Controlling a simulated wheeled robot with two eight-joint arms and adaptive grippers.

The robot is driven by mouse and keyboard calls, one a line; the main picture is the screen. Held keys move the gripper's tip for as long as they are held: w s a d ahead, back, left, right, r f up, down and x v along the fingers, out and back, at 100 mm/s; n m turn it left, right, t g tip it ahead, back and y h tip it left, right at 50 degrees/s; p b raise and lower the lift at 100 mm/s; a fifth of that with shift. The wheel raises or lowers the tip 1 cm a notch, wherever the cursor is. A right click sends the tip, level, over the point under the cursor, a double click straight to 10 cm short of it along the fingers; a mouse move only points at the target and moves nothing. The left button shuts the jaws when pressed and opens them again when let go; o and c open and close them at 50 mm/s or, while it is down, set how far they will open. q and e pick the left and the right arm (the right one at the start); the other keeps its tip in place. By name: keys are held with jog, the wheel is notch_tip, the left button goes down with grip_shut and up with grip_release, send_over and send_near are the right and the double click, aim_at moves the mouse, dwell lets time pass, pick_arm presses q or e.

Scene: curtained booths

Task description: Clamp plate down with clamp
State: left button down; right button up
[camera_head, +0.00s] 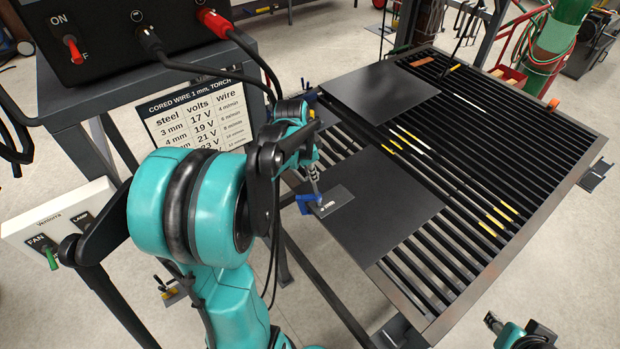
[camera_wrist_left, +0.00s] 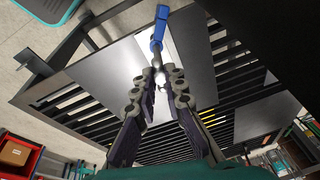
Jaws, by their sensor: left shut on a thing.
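My left gripper (camera_head: 312,176) reaches over the left edge of the slatted table and is shut on the clamp. The blue part of the clamp (camera_head: 306,204) shows below the fingers, beside a small grey plate (camera_head: 338,203). In the left wrist view the blue clamp (camera_wrist_left: 159,28) sticks out beyond the fingertips (camera_wrist_left: 158,77). A dark plate (camera_head: 385,210) lies flat on the slats under the small plate. I cannot tell whether the clamp touches or grips the plates. A teal and black arm part, likely of my right arm, shows at the bottom right edge; its jaws are unclear.
The slatted table (camera_head: 560,145) carries a second dark plate (camera_head: 380,88) at the back and several yellow-marked sticks (camera_head: 497,217). A welding machine (camera_head: 120,40) with cables stands at the left. A switch box (camera_head: 55,225) is below it. The table's right side is mostly clear.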

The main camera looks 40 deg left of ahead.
pick_arm(q)
jog(key=shift+s+m, duration=0.1)
jog(key=shift+m, duration=0.6)
jog(key=m, duration=1.2)
jog(key=shift+s, duration=0.15)
jog(key=c, duration=1.5)
grip_release()
